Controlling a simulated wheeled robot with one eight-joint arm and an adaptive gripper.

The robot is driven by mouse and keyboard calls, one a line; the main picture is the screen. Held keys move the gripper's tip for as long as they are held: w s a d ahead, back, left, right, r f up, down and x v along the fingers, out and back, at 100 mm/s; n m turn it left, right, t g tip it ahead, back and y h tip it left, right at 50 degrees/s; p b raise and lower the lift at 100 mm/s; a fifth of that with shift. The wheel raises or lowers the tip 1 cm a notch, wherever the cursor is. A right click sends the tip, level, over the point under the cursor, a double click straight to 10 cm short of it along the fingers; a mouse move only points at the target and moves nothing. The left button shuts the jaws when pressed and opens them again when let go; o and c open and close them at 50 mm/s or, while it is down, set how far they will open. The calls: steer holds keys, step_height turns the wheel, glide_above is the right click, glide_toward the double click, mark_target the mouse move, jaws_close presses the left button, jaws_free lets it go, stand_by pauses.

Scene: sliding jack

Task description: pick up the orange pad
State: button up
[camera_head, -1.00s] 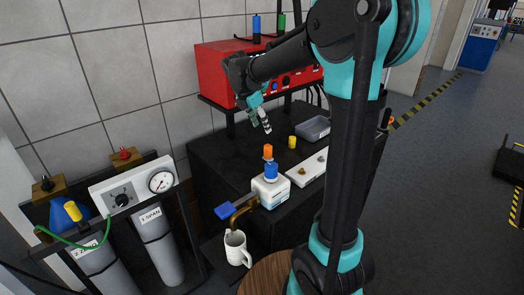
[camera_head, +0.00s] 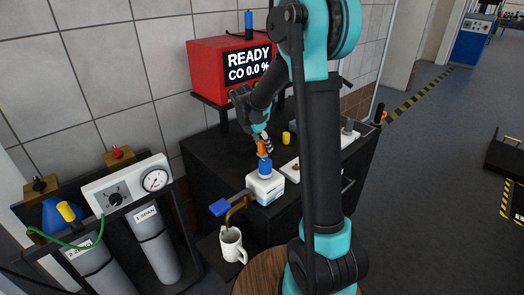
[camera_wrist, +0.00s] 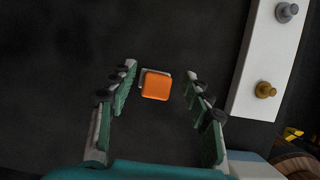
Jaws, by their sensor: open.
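The orange pad (camera_wrist: 156,86) is a small rounded square block. It lies between the two open fingers of my gripper (camera_wrist: 161,72) in the wrist view, apart from both, with a pale edge showing behind it. In the head view the orange pad (camera_head: 262,148) stands on the dark bench, just behind a white bottle with a blue cap (camera_head: 265,169). My gripper (camera_head: 265,138) points down right at the pad there, and its fingers partly overlap it. How much height is left between the fingertips and the pad is hard to tell.
A white strip with metal knobs (camera_wrist: 270,55) lies right of the pad. A yellow cylinder (camera_head: 286,138) stands close by on the bench. A red analyser (camera_head: 220,68) reading READY stands behind. A white mug (camera_head: 232,246) and gas cylinders (camera_head: 157,245) are at the front left.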

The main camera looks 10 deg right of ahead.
mark_target(264, 147)
steer(key=shift+x, duration=1.75)
steer(key=shift+w+a, duration=0.1)
steer(key=shift+a, duration=0.05)
steer(key=c, duration=0.8)
steer(key=shift+c, duration=0.2)
steer(key=shift+r, duration=0.1)
step_height(264, 147, up, 20)
